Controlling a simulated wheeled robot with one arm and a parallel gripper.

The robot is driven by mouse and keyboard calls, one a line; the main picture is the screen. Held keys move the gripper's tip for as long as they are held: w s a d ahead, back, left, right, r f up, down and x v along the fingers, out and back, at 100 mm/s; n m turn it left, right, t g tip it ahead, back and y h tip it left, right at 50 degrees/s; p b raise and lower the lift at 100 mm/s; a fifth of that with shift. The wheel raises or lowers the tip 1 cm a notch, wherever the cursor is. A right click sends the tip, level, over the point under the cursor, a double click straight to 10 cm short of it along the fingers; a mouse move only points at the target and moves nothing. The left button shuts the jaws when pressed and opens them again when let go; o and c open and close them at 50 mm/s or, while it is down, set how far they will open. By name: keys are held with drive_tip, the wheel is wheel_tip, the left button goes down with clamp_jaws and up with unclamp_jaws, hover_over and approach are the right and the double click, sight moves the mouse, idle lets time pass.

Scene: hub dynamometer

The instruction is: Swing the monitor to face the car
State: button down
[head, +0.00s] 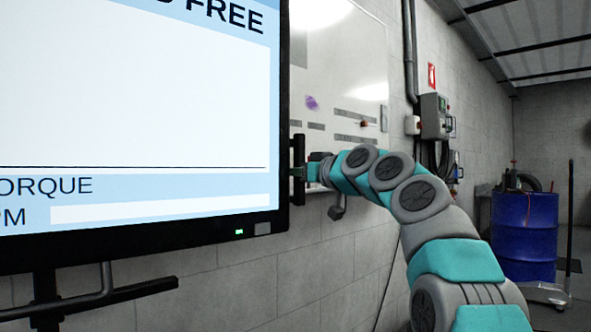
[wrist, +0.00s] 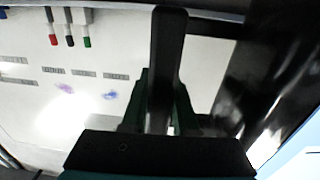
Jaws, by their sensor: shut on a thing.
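The monitor (head: 140,120) fills the left of the head view. Its lit screen faces my camera, turned slightly, and shows cut-off text. A dark upright handle (head: 298,170) stands at its right edge. My gripper (head: 306,171) is at this handle, shut on it. In the wrist view the dark handle bar (wrist: 166,70) runs between the jaws of my gripper (wrist: 160,105). The monitor's edge and a strip of its screen (wrist: 295,140) show at the right there. The car is not in view.
A whiteboard (head: 340,60) hangs on the block wall behind my gripper. Markers (wrist: 70,40) show in the wrist view. A control box (head: 435,117) is on the wall. A blue drum (head: 524,235) stands at the right. A dark bracket arm (head: 110,293) is below the monitor.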

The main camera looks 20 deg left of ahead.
drive_tip(key=shift+w+a+n+g+p, duration=0.2)
drive_tip(key=shift+w+a+p, duration=0.2)
drive_tip(key=shift+a, duration=0.25)
drive_tip(key=shift+w+a+n+g+p, duration=0.25)
drive_tip(key=shift+a+p, duration=0.2)
drive_tip(key=shift+a, duration=0.15)
drive_tip(key=shift+f, duration=0.15)
drive_tip(key=c, duration=0.7)
unclamp_jaws()
